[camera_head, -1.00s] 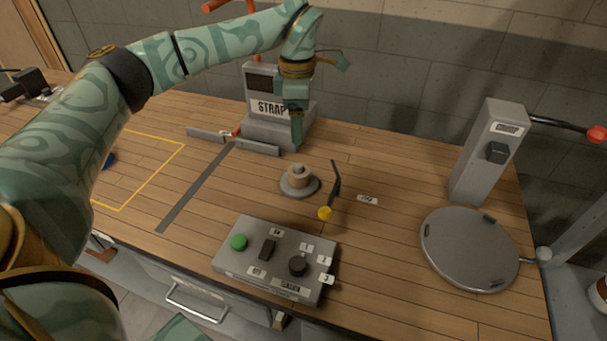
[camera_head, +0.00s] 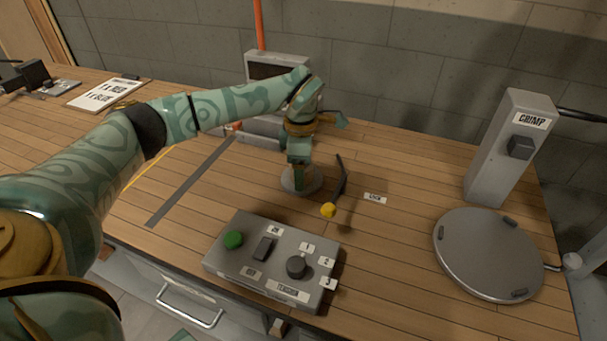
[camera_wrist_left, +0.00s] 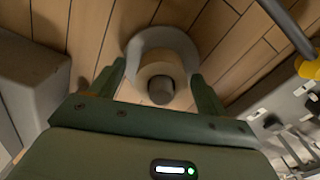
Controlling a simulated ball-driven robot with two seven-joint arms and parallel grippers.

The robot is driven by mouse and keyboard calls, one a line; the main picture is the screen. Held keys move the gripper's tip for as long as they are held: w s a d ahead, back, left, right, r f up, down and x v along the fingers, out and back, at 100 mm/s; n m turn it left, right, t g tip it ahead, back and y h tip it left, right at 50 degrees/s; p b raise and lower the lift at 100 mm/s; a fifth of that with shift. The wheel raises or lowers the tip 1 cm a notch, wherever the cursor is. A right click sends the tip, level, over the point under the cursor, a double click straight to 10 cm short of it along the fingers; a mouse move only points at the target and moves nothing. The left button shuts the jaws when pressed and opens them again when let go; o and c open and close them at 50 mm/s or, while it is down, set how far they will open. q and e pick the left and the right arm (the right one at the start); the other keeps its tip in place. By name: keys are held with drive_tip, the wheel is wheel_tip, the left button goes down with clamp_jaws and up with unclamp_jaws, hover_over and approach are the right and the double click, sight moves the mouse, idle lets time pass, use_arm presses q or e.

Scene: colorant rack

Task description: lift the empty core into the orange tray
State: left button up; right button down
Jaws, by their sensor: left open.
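The pale tan core (camera_wrist_left: 153,70) sits on a round grey base (camera_wrist_left: 178,38) with a grey peg in its middle, seen in the left wrist view. My left gripper (camera_wrist_left: 160,88) is open, with one finger on each side of the core in that view. I cannot tell whether the fingers touch it. In the head view my left gripper (camera_head: 299,172) is above the round base (camera_head: 301,187) and hides the core. The orange tray is not in view. My right gripper is not in view.
A black lever with a yellow knob (camera_head: 328,210) stands just right of the base. A control box (camera_head: 272,262) lies in front. A crimp post (camera_head: 511,150) and round plate (camera_head: 487,256) stand at right. The strap machine (camera_head: 262,127) is behind my arm.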

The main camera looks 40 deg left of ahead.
use_arm(q)
drive_tip(key=c, duration=1.1)
drive_tip(key=shift+o, duration=0.2)
drive_tip(key=shift+r, duration=0.15)
